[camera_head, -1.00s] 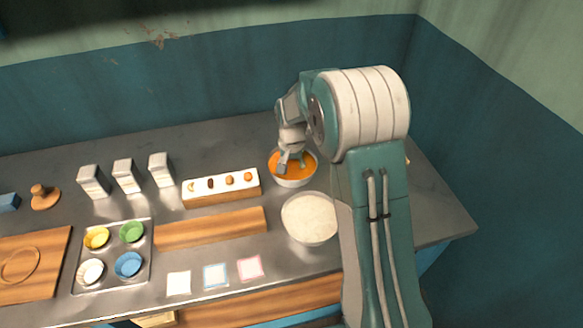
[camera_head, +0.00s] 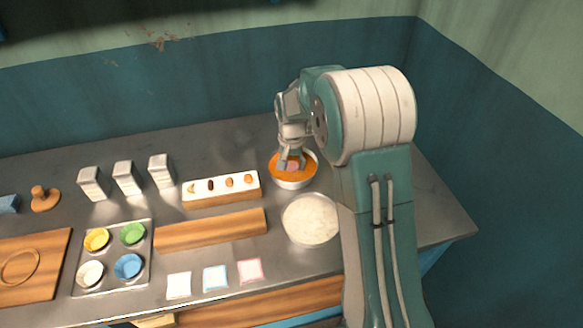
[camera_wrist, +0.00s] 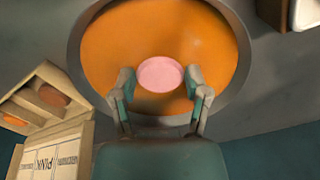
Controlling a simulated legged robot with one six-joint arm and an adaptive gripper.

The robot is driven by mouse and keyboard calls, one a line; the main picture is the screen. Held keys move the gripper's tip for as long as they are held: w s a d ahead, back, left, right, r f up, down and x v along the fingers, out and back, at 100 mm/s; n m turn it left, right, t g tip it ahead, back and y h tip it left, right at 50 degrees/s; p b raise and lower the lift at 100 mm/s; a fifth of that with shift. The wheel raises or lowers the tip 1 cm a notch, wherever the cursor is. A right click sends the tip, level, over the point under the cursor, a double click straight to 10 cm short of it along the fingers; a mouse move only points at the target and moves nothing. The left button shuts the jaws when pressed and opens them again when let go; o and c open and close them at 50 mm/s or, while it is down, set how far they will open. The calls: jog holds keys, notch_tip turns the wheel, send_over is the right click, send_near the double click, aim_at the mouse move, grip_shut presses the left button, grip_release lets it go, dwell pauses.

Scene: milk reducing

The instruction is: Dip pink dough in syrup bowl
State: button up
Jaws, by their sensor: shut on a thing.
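The syrup bowl (camera_head: 293,183) is a white bowl of orange liquid at the back right of the counter. It also fills the top of the wrist view, where its orange syrup (camera_wrist: 110,45) shows. The pink dough (camera_wrist: 160,74) is a round, flat pink disc between my fingertips. It also shows small in the head view (camera_head: 293,166), over the syrup. My gripper (camera_wrist: 160,88) is shut on the pink dough, above or at the syrup surface; I cannot tell whether they touch.
A bowl of white grains (camera_head: 311,219) stands just in front of the syrup bowl. A wooden holder (camera_head: 222,189) with small brown pieces lies to the left. A tray (camera_head: 112,256) of coloured cups, several white boxes and small coloured squares are further left and in front.

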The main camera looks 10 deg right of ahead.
jog(key=shift+r, duration=2.75)
notch_tip(320, 180, up, 4)
jog(key=shift+f, duration=0.1)
